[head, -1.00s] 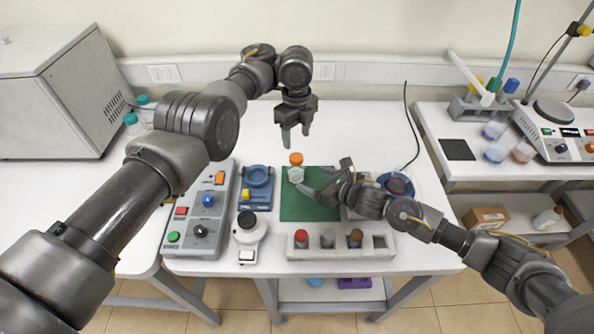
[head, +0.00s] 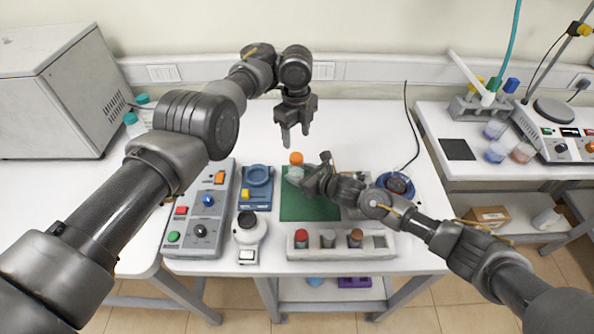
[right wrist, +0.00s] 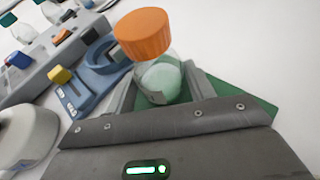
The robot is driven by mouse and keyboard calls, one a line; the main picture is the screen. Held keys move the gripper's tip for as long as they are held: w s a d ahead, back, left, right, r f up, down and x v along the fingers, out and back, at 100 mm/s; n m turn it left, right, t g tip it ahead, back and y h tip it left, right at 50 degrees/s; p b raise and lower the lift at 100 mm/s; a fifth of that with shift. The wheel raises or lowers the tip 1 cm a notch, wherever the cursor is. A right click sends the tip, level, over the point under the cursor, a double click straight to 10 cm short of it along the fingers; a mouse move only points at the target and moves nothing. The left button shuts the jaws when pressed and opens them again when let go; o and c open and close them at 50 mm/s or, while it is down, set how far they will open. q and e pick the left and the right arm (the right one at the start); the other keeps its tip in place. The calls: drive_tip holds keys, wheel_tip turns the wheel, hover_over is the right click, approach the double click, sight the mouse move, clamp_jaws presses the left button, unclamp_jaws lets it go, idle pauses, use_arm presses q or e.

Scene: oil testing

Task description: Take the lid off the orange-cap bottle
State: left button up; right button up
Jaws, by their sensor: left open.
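The orange-cap bottle (head: 296,170) stands at the back left of the green mat (head: 310,208). It is clear, with pale contents and an orange lid (head: 296,158). My left gripper (head: 296,136) is open and empty, pointing down just above and behind the lid. My right gripper (head: 302,181) is low at the bottle's body. In the right wrist view its fingers (right wrist: 158,92) lie on both sides of the bottle (right wrist: 162,80), below the orange lid (right wrist: 143,33). Whether they press on the glass cannot be told.
A blue device (head: 257,188) and a grey control box (head: 203,215) stand left of the mat. A grey rack with coloured-top vials (head: 342,252) is in front. A round blue device (head: 396,185) stands to the right. The table behind is clear.

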drive_tip(key=c, duration=0.9)
use_arm(q)
drive_tip(key=shift+o, duration=0.9)
drive_tip(key=shift+r, duration=0.1)
drive_tip(key=w+a+r+n+t+y, duration=0.1)
drive_tip(key=w+a+r+n+t, duration=0.1)
drive_tip(key=w+a+r+t, duration=0.45)
drive_tip(key=w+a+r+n+t+y, duration=0.1)
drive_tip(key=w+a+r+t, duration=0.2)
drive_tip(key=w+a+r, duration=0.6)
drive_tip(key=n+g+h, duration=0.7)
drive_tip(key=n+g, duration=0.1)
drive_tip(key=g, duration=0.1)
approach(297, 156)
drive_tip(key=x, duration=0.8)
drive_tip(key=shift+s+f, duration=0.1)
drive_tip(key=shift+f, duration=0.05)
